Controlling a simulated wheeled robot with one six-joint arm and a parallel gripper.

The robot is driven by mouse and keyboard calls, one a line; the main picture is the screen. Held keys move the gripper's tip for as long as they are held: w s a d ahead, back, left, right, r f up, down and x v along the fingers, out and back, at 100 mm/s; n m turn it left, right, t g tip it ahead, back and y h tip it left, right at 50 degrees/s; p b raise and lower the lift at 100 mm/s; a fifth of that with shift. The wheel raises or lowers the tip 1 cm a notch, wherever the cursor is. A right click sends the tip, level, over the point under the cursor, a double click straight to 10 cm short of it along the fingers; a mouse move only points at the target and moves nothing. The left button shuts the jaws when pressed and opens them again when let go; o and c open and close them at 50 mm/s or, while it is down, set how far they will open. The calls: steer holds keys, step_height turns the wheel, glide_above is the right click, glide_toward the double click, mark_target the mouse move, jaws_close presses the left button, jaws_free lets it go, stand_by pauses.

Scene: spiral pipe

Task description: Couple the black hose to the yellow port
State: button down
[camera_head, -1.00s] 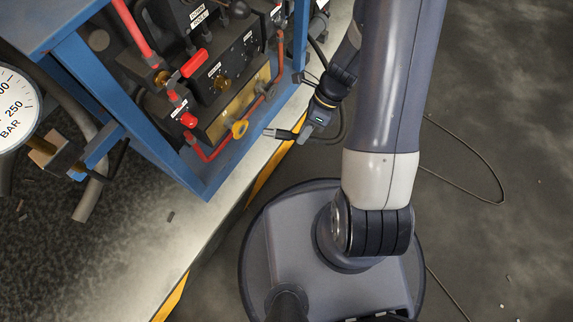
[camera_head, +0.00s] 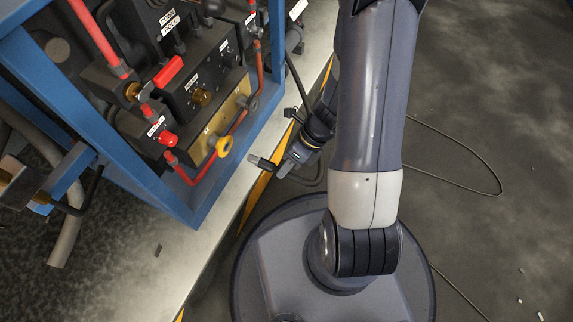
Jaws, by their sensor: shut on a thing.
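The yellow port (camera_head: 223,146) is a small ring on the lower front of the machine's black and brass block. My gripper (camera_head: 283,166) is to the right of the port, beside the machine, and is shut on the black hose. The hose's dark end (camera_head: 262,163) sticks out of the jaws to the left, toward the port. A clear gap separates this end from the port, and in the picture the end sits slightly lower. A black hose length curves below and behind my gripper. My arm hides part of it.
The machine's blue frame (camera_head: 185,208) stands close to the left of my gripper. A red knob (camera_head: 169,139), a red lever (camera_head: 168,71) and red pipes are near the port. Open floor (camera_head: 470,110) lies to the right, with a thin cable (camera_head: 470,166) on it.

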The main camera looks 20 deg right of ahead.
steer(key=shift+w+a+p, duration=0.55)
steer(key=shift+w+a, duration=1.35)
steer(key=shift+a, duration=0.25)
steer(key=shift+w+a+p, duration=0.7)
steer(key=shift+w+a, duration=0.7)
steer(key=shift+a, duration=0.15)
steer(key=shift+w+a+r+p, duration=0.1)
steer(key=shift+w+a+p, duration=0.2)
steer(key=shift+p, duration=0.3)
stand_by(1.3)
steer(key=c, duration=1.3)
jaws_free()
steer(key=shift+s+d, duration=0.1)
steer(key=p+v, duration=0.4)
steer(key=v, duration=0.6)
steer(key=shift+d+r+p, duration=0.25)
steer(key=shift+p, duration=0.15)
